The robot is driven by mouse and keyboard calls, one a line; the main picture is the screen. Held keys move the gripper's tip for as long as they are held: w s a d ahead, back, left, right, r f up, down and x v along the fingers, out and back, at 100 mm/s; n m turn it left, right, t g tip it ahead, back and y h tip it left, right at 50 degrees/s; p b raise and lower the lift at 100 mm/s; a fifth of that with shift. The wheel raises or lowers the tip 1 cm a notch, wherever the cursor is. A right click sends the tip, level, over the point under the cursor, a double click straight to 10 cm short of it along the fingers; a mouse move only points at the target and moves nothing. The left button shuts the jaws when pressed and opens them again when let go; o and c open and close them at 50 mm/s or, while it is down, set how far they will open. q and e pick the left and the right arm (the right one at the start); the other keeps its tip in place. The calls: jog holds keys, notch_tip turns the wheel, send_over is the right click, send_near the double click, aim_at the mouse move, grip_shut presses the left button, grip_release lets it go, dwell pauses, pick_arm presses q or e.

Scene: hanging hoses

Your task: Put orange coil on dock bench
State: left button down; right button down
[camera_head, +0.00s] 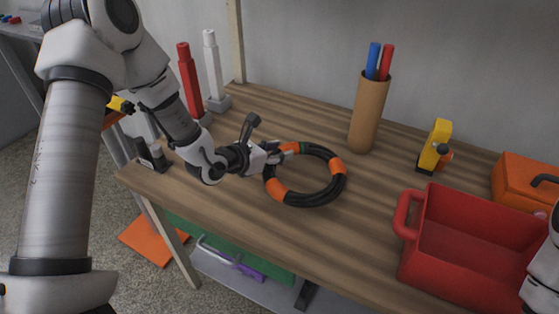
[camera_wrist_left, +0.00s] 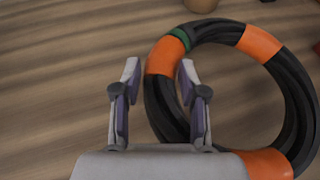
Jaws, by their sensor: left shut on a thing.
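The orange coil (camera_head: 307,203) is a black hose ring with orange bands and a small green band. It is flat over the middle of the wooden bench top (camera_head: 330,240); I cannot tell whether it touches the wood or hangs just above. My left gripper (camera_head: 278,153) is shut on the ring's left rim. In the left wrist view the coil (camera_wrist_left: 293,85) fills the right side, and the left gripper (camera_wrist_left: 160,85) has one finger outside the ring and one inside. My right gripper is out of view.
A red bin (camera_head: 480,245) stands at the right front, with an orange box (camera_head: 520,180) behind it. A yellow tool (camera_head: 434,148) and a brown tube with red and blue rods (camera_head: 369,115) stand at the back. Red (camera_head: 189,80) and white (camera_head: 212,65) posts stand at the back left.

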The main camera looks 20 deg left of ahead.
pick_arm(q)
jog(key=shift+w+f, duration=0.25)
jog(key=shift+w, duration=0.1)
jog(key=shift+f, duration=1.55)
jog(key=c, duration=0.6)
grip_release()
jog(key=shift+s, duration=0.1)
jog(key=p+v, duration=0.2)
jog(key=v, duration=0.9)
jog(key=shift+r, duration=0.2)
jog(key=shift+s+a, duration=0.2)
jog(key=shift+s, duration=0.2)
